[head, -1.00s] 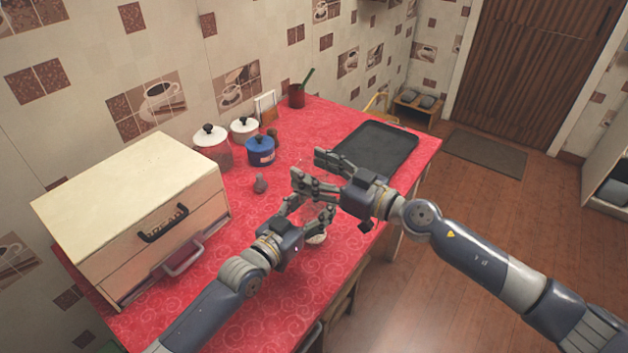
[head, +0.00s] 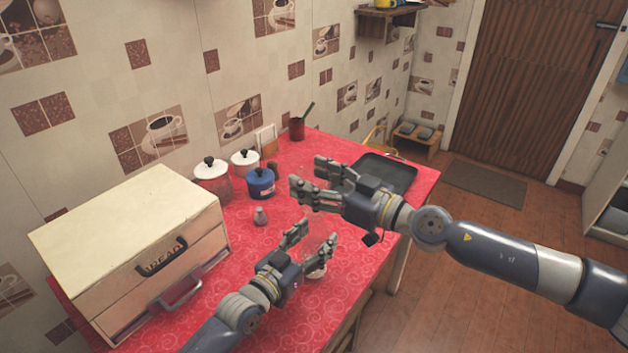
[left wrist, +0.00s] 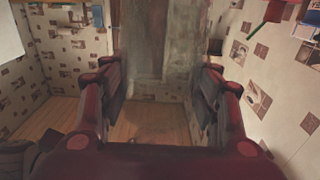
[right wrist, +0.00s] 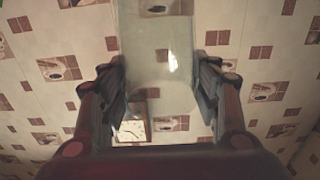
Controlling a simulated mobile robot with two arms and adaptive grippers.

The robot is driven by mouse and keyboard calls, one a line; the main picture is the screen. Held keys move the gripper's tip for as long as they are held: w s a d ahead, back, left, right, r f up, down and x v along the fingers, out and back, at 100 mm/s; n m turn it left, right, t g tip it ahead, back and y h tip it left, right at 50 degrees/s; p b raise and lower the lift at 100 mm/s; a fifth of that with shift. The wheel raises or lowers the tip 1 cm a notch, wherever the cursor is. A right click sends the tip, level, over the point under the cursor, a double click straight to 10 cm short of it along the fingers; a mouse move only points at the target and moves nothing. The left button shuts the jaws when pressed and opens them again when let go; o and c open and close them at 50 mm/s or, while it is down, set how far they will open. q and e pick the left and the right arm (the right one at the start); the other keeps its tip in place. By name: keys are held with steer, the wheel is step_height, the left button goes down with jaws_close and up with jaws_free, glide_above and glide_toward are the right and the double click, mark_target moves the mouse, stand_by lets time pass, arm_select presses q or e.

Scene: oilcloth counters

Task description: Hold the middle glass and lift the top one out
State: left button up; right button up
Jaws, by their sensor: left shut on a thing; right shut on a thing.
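My left gripper (head: 310,243) is low over the red counter and shut on a clear glass. In the left wrist view that glass (left wrist: 165,45) stands between the fingers. My right gripper (head: 310,178) is above and beyond the left one and shut on another clear glass. In the right wrist view this glass (right wrist: 158,65) shows between the fingers, with the tiled wall seen through it. In the head view the glasses are hardly visible, so I cannot tell whether they still overlap. A pale, glassy thing (head: 316,268) shows beside my left gripper, partly hidden.
A bread box (head: 125,235) stands at the left of the counter (head: 240,310). Lidded pots (head: 262,183), a small grey shaker (head: 261,216) and a red cup (head: 297,129) stand behind the grippers. A dark tray (head: 390,172) lies at the far right.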

arm_select(q)
steer(key=o, duration=1.3)
